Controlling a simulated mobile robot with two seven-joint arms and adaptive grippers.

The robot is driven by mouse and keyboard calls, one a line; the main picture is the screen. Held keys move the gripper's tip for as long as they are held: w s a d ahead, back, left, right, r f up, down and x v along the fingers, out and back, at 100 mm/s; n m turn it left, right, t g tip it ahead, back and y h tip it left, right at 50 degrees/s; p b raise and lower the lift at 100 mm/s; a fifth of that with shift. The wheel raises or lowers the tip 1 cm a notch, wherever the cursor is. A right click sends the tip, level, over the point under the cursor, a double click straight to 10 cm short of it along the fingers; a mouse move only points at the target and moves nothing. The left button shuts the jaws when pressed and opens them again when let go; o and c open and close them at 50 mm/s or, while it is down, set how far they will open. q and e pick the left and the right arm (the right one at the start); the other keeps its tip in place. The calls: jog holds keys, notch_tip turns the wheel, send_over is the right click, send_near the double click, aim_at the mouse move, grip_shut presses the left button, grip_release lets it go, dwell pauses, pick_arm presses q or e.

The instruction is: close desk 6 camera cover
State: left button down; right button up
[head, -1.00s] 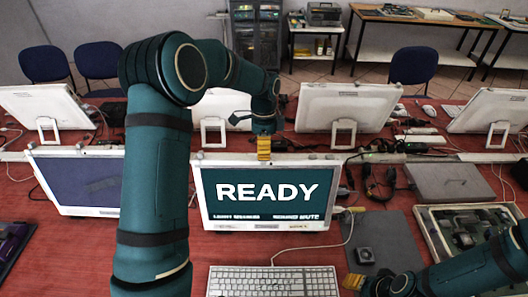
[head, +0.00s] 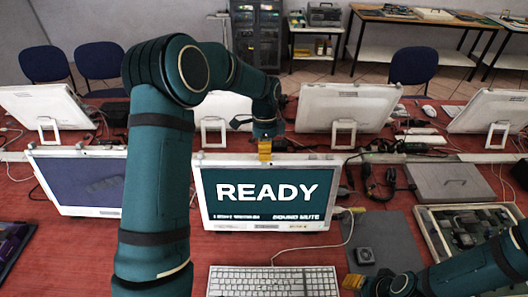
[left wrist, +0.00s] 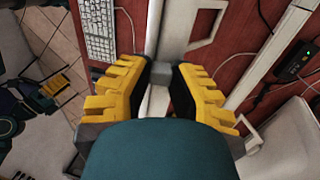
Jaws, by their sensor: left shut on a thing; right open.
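The monitor (head: 265,205) in the middle shows READY on a dark teal screen. My left gripper (head: 264,150) reaches down to the middle of its top edge. In the left wrist view my left gripper (left wrist: 161,88) has its yellow fingers on both sides of a small grey block (left wrist: 158,72) at the monitor's edge, seemingly the camera cover. It is shut on this block. The fingers hide the block in the head view, and whether the lens is covered cannot be told. My right gripper (head: 366,285) is open and low at the right, near the dark mat.
A white keyboard (head: 272,280) lies in front of the monitor. A tray of parts (head: 470,228) is at the right. Another monitor (head: 80,182) stands close at the left, with more behind.

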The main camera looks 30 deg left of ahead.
pick_arm(q)
jog(key=shift+w+d+f, duration=0.1)
jog(key=shift+w+d, duration=0.15)
jog(key=shift+d, duration=0.35)
jog(key=shift+w+d, duration=0.25)
jog(key=shift+d, duration=0.3)
jog(key=c, duration=0.9)
grip_release()
jog(key=shift+o, duration=0.4)
jog(key=shift+d, duration=0.1)
jog(key=shift+w+r, duration=0.1)
jog(key=shift+r, duration=0.2)
jog(key=v, duration=1.1)
jog(key=shift+r, duration=0.25)
